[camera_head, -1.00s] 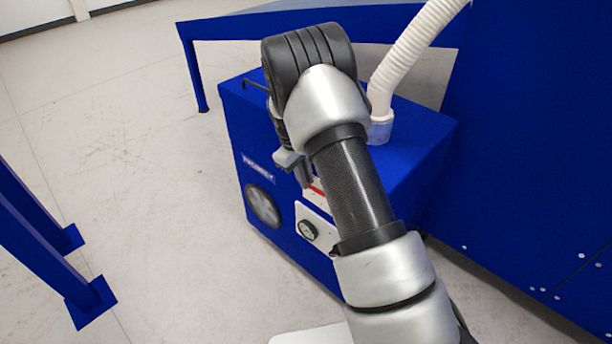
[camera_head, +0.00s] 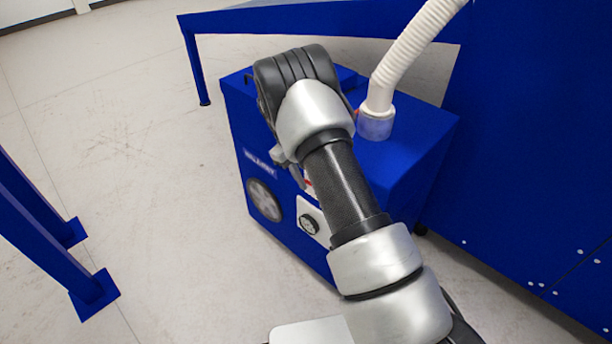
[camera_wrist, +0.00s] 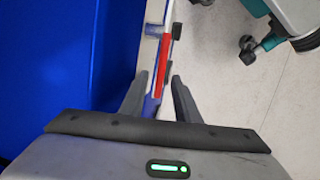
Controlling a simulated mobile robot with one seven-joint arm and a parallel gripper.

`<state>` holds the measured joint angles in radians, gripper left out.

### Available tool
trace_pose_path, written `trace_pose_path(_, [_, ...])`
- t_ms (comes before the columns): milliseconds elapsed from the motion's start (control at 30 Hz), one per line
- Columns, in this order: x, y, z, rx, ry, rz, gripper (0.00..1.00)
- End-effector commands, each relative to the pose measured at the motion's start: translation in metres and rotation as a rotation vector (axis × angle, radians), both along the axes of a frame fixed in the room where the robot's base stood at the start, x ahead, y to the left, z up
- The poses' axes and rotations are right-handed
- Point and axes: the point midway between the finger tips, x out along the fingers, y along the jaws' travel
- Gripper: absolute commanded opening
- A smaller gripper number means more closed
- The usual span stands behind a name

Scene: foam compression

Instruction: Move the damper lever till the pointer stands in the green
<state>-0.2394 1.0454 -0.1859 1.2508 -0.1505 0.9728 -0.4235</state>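The blue box machine (camera_head: 420,135) stands in the head view with a white hose on its top. A small red piece (camera_head: 356,113) shows beside the hose collar (camera_head: 375,123); I cannot tell whether it is the damper lever. My arm covers much of the box's top and front. I cannot make out the pointer or any green zone. My gripper (camera_wrist: 159,78) is open in the wrist view, its two dark fingers apart and nothing visibly held between them. Beyond the fingers are a red strip (camera_wrist: 162,65) and a white panel edge (camera_wrist: 148,52).
The box front carries a round grey disc (camera_head: 264,200) and a white plate with a dark knob (camera_head: 309,224). A blue table (camera_head: 300,22) stands behind, and a large blue wall (camera_head: 540,140) at right. Blue legs (camera_head: 45,240) stand at left. Floor between is clear.

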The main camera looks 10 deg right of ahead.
Motion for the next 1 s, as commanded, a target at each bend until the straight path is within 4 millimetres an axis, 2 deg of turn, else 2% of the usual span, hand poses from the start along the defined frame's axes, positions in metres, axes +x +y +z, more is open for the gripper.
trace_pose_path(167, [0.001,0.004,0.013,0.0,-0.001,0.0,0.29])
trace_pose_path(267, [0.003,0.009,0.031,0.0,-0.003,0.001,0.29])
trace_pose_path(700, [0.011,0.04,0.131,0.002,-0.004,0.0,0.29])
trace_pose_path(833, [0.012,0.046,0.151,0.0,-0.002,0.0,0.29])
trace_pose_path(1000, [0.012,0.05,0.164,0.0,0.0,0.0,0.29])
